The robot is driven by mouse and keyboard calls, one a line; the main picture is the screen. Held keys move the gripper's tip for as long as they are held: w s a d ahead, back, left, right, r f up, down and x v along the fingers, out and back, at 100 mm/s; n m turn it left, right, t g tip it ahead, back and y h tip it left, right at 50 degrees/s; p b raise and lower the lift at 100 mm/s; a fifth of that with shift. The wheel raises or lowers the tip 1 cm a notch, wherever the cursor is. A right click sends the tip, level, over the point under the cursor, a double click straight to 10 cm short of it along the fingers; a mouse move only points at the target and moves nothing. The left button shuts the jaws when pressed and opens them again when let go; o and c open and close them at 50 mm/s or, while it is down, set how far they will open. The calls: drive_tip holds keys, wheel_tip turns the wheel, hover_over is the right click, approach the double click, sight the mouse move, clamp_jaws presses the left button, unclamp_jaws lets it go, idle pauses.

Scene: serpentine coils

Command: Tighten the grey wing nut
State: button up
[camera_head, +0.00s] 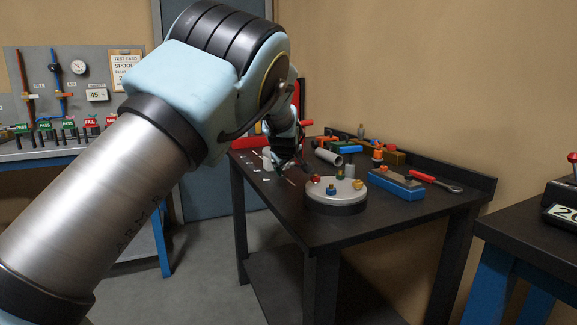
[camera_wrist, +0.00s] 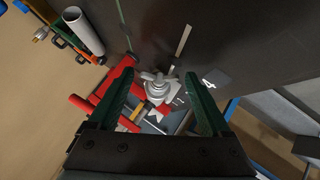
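The grey wing nut (camera_wrist: 157,88) shows in the wrist view, with its wings spread above a round grey base. Red parts and a pale grey piece lie around and below it. My gripper (camera_wrist: 160,72) is open, with one green finger to the left of the wing nut and one to the right. I see gaps on both sides, so neither finger appears to touch it. In the head view my gripper (camera_head: 284,164) is low over the left part of the dark table (camera_head: 270,200). I cannot make out the wing nut in that view.
A round grey plate (camera_head: 336,193) with coloured knobs stands at the table's front. A blue block (camera_head: 396,186), a red-handled wrench (camera_head: 436,182) and a grey tube (camera_head: 328,156) are right of my gripper. The tube also shows in the wrist view (camera_wrist: 84,31).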

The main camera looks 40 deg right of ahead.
drive_tip(key=c, duration=1.2)
drive_tip(key=shift+o, duration=0.2)
drive_tip(key=shift+r+p, duration=0.25)
drive_tip(key=shift+p, duration=0.9)
drive_tip(key=y+p, duration=0.1)
drive_tip(key=p, duration=0.1)
drive_tip(key=shift+s+d+r+m+p, duration=0.1)
drive_tip(key=shift+d+m+p, duration=0.05)
drive_tip(key=shift+m+p, duration=0.25)
drive_tip(key=shift+d+m+t+y+p, duration=0.1)
drive_tip(key=shift+m+t+y+p, duration=0.3)
drive_tip(key=shift+y+p, duration=0.5)
drive_tip(key=shift+f+y+p, duration=0.3)
drive_tip(key=shift+y+p, duration=0.1)
drive_tip(key=shift+p, duration=0.15)
drive_tip(key=o, duration=1.4)
